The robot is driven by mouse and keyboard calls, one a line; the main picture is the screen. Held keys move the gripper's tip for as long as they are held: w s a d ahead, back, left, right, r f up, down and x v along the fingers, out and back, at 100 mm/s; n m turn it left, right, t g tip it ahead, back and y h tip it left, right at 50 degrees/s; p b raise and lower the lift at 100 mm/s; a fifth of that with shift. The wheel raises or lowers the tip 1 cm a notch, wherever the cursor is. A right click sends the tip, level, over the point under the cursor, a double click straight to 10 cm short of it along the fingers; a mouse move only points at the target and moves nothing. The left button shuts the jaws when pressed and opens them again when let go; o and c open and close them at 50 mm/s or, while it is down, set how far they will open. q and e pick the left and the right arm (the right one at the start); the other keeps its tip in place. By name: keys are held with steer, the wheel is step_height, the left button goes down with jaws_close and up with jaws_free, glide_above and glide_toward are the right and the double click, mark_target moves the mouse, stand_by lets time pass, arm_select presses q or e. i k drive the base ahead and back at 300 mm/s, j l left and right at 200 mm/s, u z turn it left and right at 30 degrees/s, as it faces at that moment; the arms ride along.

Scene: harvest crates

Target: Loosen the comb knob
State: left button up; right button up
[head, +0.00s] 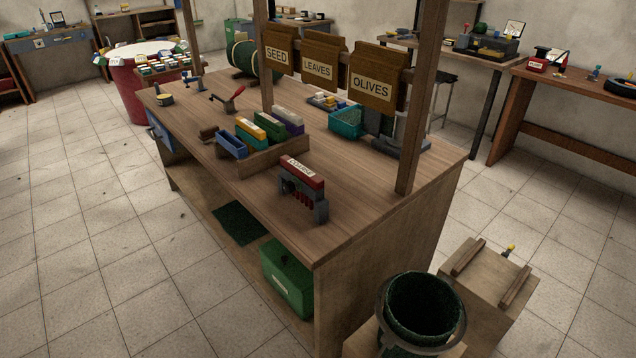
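A grey comb holder (319,211) stands upright near the front right part of the wooden workbench (375,190). A red comb with a white label (302,168) sits in its top, and red teeth show below. The label seems to read COARSE. A small dark round knob (287,187) shows on the left end of the holder. I cannot tell how tight it is. Neither of my grippers is in view, and nothing touches the comb holder.
A wooden rack (262,165) with blue, yellow, green and purple blocks stands just behind the holder. A wooden post (422,110) rises at the bench's right edge. A green bin (425,305) stands at the front right. Bench top in front of the holder is clear.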

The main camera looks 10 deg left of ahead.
mark_target(289, 187)
steer(key=i+j+z, duration=0.15)
steer(key=j+z, duration=0.2)
steer(key=j, duration=0.55)
steer(key=j+z, duration=0.35)
steer(key=j, duration=0.5)
steer(key=j+z, duration=0.1)
steer(key=j, duration=1.75)
steer(key=k, duration=0.05)
